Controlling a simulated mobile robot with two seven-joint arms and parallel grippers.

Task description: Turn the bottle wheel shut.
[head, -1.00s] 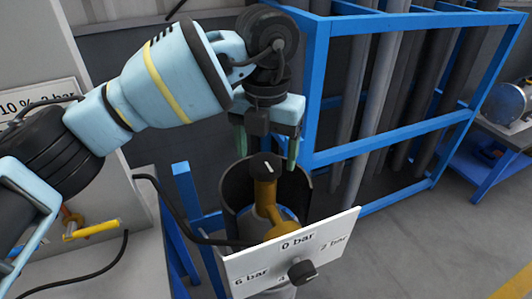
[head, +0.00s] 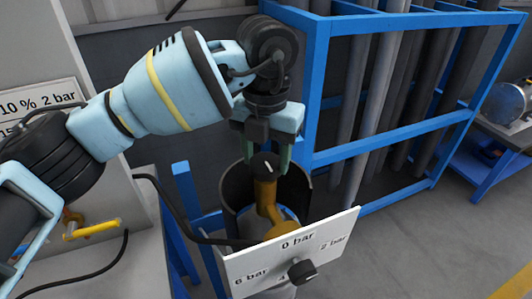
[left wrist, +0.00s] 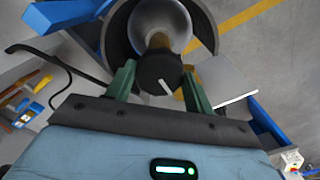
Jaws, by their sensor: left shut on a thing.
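The bottle wheel (head: 266,165) is a black round knob with a white mark, on top of a brass valve (head: 265,200). It also shows in the left wrist view (left wrist: 159,73), between the two green fingers. My left gripper (head: 265,154) points down over the valve and is shut on the wheel. The bottle's grey top (left wrist: 160,22) shows in the left wrist view inside a dark open collar (head: 236,190). My right gripper is in neither view.
A white plate (head: 290,252) reading 0, 2 and 6 bar, with a black knob (head: 302,272), stands in front of the valve. A black hose (head: 170,205) runs left. A blue rack (head: 390,145) of grey cylinders stands behind right. Open floor lies right.

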